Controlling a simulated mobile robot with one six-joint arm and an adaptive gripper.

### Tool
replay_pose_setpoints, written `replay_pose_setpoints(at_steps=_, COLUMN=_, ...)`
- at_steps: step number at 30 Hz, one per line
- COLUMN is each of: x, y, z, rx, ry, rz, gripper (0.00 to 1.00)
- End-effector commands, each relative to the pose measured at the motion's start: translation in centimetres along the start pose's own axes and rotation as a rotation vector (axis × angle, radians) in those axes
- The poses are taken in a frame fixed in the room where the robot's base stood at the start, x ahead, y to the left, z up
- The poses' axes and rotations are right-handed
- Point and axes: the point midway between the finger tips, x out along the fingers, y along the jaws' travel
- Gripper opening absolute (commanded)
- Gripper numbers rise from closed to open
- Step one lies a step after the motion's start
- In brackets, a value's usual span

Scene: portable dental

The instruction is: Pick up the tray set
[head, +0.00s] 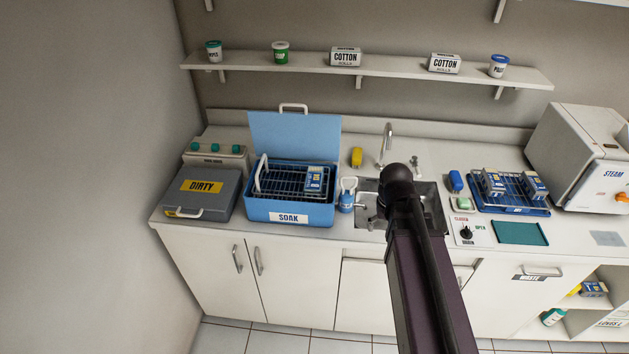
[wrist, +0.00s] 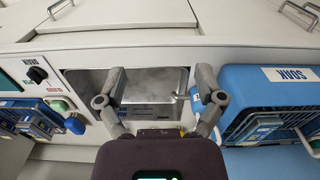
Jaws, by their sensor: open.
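Several blue-and-grey box-like sets are in view, and I cannot tell which is the task's tray set. One set (head: 316,179) lies in the wire basket of the soak tub; the wrist view also shows it (wrist: 264,128). Others stand on the blue rack, a left one (head: 493,183) and a right one (head: 534,185).
The blue soak tub (head: 290,213) has its lid up, left of the sink (head: 429,207). A grey DIRTY case (head: 201,190) is at the left. The blue rack (head: 511,207) and steam sterilizer (head: 586,160) are at the right. A faucet (head: 387,143) rises behind the sink.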

Motion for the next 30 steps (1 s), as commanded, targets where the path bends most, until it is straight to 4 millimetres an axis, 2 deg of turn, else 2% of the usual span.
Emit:
replay_pose_setpoints(at_steps=1, x=-1.3, y=-1.2, z=-2.2, rx=0.003, ry=0.006, rz=0.001, gripper=0.87)
replay_pose_setpoints(at_steps=5, x=-3.2, y=-4.4, z=-6.6, rx=0.006, ry=0.025, rz=0.004, gripper=0.87)
replay_pose_setpoints(at_steps=9, x=-5.5, y=-8.9, z=-11.6, rx=0.013, ry=0.048, rz=0.005, gripper=0.87)
replay_pose_setpoints(at_steps=15, x=-8.2, y=-15.4, z=-17.2, rx=0.022, ry=0.080, rz=0.003, gripper=0.87)
replay_pose_setpoints(at_steps=18, x=-9.1, y=-18.0, z=-19.0, rx=0.027, ry=0.092, rz=0.000, gripper=0.87)
replay_pose_setpoints(at_steps=21, x=-9.6, y=-19.8, z=-20.0, rx=0.029, ry=0.099, rz=-0.002, gripper=0.87)
replay_pose_setpoints(at_steps=25, x=-9.8, y=-20.8, z=-20.5, rx=0.033, ry=0.104, rz=-0.004, gripper=0.87)
replay_pose_setpoints(at_steps=30, x=-9.7, y=-20.9, z=-20.5, rx=0.033, ry=0.104, rz=-0.004, gripper=0.87)
